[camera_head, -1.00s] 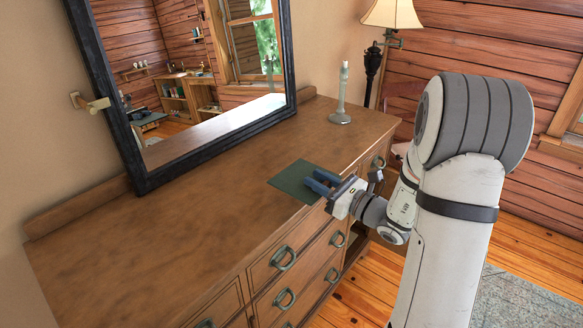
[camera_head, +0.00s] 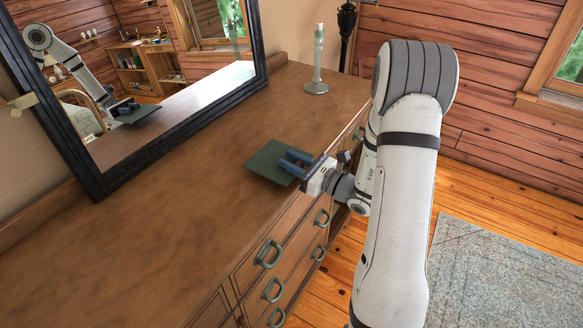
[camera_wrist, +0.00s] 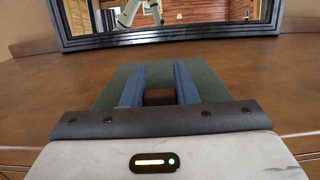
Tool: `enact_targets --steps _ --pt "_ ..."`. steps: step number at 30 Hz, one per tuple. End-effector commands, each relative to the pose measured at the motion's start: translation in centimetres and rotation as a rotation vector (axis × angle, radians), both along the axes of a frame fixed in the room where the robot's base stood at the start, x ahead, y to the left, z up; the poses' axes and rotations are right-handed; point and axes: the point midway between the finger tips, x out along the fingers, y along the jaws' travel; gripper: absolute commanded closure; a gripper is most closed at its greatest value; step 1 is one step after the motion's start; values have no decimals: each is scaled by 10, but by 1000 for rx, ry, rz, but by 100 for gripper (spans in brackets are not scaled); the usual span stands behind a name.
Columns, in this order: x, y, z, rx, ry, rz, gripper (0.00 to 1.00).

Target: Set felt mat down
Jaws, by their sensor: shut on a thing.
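The felt mat (camera_head: 262,158) is a flat, dark green square over the front part of the wooden dresser top (camera_head: 150,240). My gripper (camera_head: 288,159) holds the mat by its front edge, with blue fingers reaching in from the right. In the wrist view, the mat (camera_wrist: 160,76) extends ahead of and around the two fingers, and a dark brown patch shows between them. The mat looks level and close to the wood; I cannot tell if it touches. Its underside is hidden.
A dark-framed mirror (camera_head: 150,95) stands along the back of the dresser and reflects my arm and the mat. A pale candlestick (camera_head: 317,70) stands at the far end. The dresser top left of the mat is clear. Drawer handles (camera_head: 268,254) project in front.

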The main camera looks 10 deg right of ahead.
Motion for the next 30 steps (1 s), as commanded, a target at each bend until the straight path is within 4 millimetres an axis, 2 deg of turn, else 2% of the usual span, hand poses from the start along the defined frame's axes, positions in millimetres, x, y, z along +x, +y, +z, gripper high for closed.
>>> enact_targets --steps 1,5,18,19,26,30 --pt "0 1 -9 1 4 1 100" --pt "0 1 -22 1 2 2 100" --pt "0 2 -29 0 0 4 100" --pt "0 2 -27 0 0 4 71" --pt "0 2 -27 -1 0 5 52" --pt "0 3 -27 -1 0 5 52"
